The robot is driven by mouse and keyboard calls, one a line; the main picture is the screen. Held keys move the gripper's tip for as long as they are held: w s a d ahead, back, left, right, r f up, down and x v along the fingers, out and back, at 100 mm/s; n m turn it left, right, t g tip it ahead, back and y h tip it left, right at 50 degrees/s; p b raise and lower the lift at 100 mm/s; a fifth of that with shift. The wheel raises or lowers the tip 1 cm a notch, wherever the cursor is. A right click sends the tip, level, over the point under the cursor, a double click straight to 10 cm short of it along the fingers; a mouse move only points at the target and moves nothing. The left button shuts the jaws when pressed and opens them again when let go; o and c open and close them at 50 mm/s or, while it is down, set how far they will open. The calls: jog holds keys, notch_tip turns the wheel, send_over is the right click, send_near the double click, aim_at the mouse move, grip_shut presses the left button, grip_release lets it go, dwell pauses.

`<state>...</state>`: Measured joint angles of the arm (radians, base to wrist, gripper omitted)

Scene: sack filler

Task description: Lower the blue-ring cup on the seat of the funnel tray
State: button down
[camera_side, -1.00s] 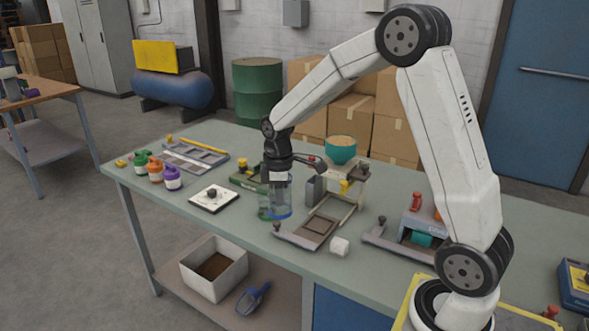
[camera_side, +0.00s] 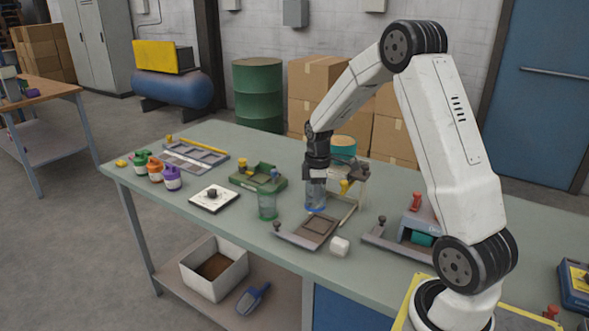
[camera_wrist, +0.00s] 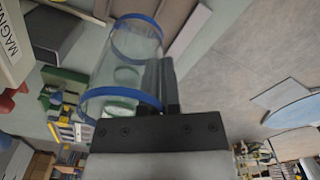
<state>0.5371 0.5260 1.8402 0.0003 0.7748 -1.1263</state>
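The clear blue-ring cup (camera_side: 315,196) hangs upright from my gripper (camera_side: 316,178) in the side view. In the wrist view the cup (camera_wrist: 128,62) shows its two blue rings, with a dark finger of my gripper (camera_wrist: 162,86) against its side. My gripper is shut on the cup. The tray (camera_side: 318,230), with a brown square seat, lies just in front and slightly right of the cup in the side view. A teal funnel (camera_side: 342,146) stands behind my gripper, partly hidden by it. I cannot tell the gap between cup and tray.
A green-ring cup (camera_side: 267,206) stands to the left on the bench. Behind it is a green device (camera_side: 259,178). A grey machine (camera_side: 418,229) stands to the right.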

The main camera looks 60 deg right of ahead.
aim_at(321, 209)
jog(key=shift+s+d+f, duration=0.15)
jog(key=shift+s+d, duration=0.05)
jog(key=shift+d, duration=0.2)
jog(key=shift+s+d+f, duration=0.15)
jog(key=shift+d, duration=0.25)
jog(key=shift+f, duration=0.2)
jog(key=shift+f, duration=2.5)
jog(key=shift+f, duration=0.7)
dwell(0.4)
jog(key=shift+c, duration=1.8)
grip_release()
jog(key=shift+r, duration=0.1)
